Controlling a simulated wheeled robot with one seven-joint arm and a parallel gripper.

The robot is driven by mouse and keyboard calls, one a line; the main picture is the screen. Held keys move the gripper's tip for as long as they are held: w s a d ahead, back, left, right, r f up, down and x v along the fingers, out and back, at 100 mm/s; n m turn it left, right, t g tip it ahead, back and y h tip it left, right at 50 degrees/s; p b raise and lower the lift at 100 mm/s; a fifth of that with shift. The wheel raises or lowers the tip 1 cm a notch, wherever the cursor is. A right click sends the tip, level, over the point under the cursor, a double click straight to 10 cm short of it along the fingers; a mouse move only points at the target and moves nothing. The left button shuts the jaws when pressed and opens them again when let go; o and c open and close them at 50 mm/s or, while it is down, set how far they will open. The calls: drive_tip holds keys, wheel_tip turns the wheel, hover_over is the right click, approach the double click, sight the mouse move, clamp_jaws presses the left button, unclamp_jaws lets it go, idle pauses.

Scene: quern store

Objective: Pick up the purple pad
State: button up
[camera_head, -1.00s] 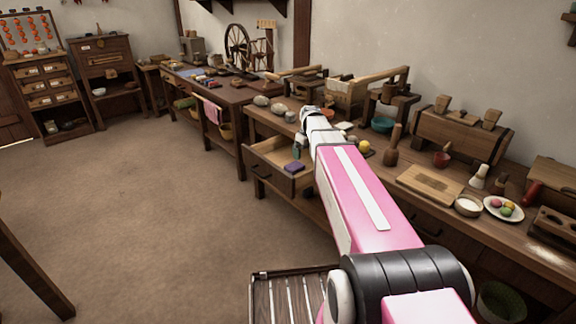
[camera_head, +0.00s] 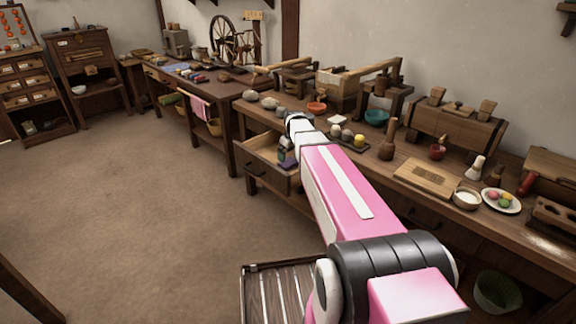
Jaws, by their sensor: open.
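The purple pad (camera_head: 289,164) is a small, dark purple flat piece at the front right part of an open drawer (camera_head: 255,170) under the bench. My arm reaches out over the drawer, and its white wrist is above and just behind the pad. My gripper (camera_head: 284,143) is small and dark below the wrist, close above the pad's far side. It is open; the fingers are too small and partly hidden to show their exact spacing. A small teal thing (camera_head: 281,155) shows beside the pad; I cannot tell what it is. My arm covers the drawer's right part.
The bench top holds a dark tray with round things and a yellow ball (camera_head: 359,140), a wooden pestle (camera_head: 387,140), a teal bowl (camera_head: 376,117) and a cutting board (camera_head: 428,178). Stones (camera_head: 269,103) lie above the drawer. The floor at left is clear.

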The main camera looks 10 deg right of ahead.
sight(288, 162)
drive_tip(key=f, duration=0.5)
drive_tip(key=shift+w+a, duration=0.35)
drive_tip(key=shift+a, duration=0.05)
drive_tip(key=c, duration=0.7)
wheel_tip(288, 162, up, 10)
